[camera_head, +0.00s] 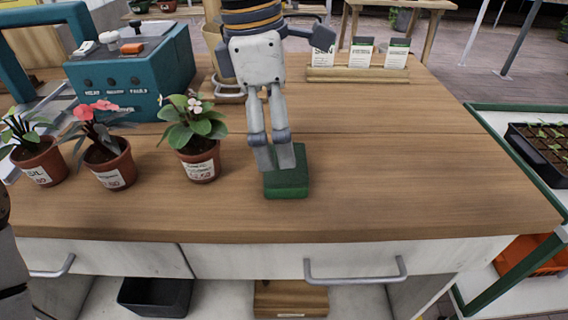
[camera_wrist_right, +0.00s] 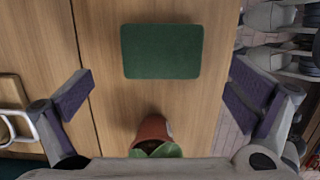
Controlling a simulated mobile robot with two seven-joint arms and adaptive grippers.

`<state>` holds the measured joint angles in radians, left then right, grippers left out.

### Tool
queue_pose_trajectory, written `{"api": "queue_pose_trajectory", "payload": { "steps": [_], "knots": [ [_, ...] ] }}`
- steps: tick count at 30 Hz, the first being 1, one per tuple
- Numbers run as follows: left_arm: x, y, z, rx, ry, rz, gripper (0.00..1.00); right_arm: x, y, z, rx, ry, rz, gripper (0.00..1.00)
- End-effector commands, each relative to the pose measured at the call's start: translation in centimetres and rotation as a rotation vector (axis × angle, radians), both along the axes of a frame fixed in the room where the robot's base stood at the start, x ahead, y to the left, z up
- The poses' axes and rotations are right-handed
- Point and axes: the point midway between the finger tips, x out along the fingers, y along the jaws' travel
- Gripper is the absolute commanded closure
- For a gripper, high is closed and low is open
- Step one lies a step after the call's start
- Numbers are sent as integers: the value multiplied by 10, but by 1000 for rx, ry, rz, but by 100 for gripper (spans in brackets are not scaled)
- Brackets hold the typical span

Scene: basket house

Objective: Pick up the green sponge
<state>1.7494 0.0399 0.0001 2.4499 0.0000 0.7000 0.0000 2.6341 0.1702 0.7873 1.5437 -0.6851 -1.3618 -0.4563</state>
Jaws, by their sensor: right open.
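The green sponge (camera_head: 288,184) is a dark green block lying on the wooden table near its front edge. My right gripper (camera_head: 277,160) comes down from above, its fingertips just over or behind the sponge, hiding part of it. In the right wrist view the sponge (camera_wrist_right: 162,51) lies flat, all of its top showing. The spread fingers of my right gripper (camera_wrist_right: 163,95) stand wide on either side with nothing between them. I cannot tell the exact height of the fingertips above the sponge. My left gripper is not in view.
A potted plant with pale flowers (camera_head: 198,158) stands close left of the sponge, with a pink-flowered pot (camera_head: 110,170) and another pot (camera_head: 40,165) further left. A teal box (camera_head: 135,80) and a card holder (camera_head: 357,76) stand behind. The table right of the sponge is clear.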

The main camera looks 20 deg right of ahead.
Motion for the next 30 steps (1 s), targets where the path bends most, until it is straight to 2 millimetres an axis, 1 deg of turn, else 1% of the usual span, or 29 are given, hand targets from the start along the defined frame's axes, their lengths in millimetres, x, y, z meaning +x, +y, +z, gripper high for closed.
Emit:
{"api": "queue_pose_trajectory", "payload": {
  "steps": [3, 6, 9, 14, 15, 16, 21, 30],
  "knots": [
    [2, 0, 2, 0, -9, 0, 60, -4, -6, -22, 0, 4, 1, 0],
    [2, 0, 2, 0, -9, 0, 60, -5, -8, -39, 0, 1, 1, 0],
    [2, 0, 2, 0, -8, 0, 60, -5, -9, -47, 0, -1, 0, 0],
    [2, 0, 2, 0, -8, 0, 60, -5, -10, -48, -1, -3, 0, 0],
    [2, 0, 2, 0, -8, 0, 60, -5, -9, -48, -1, -3, 0, 2],
    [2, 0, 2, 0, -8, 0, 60, -5, -9, -48, -1, -3, 0, 9],
    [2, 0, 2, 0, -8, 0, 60, -5, -9, -47, -1, -2, 0, 31],
    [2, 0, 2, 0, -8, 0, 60, -5, -9, -48, -1, -2, 0, 31]
  ]
}}
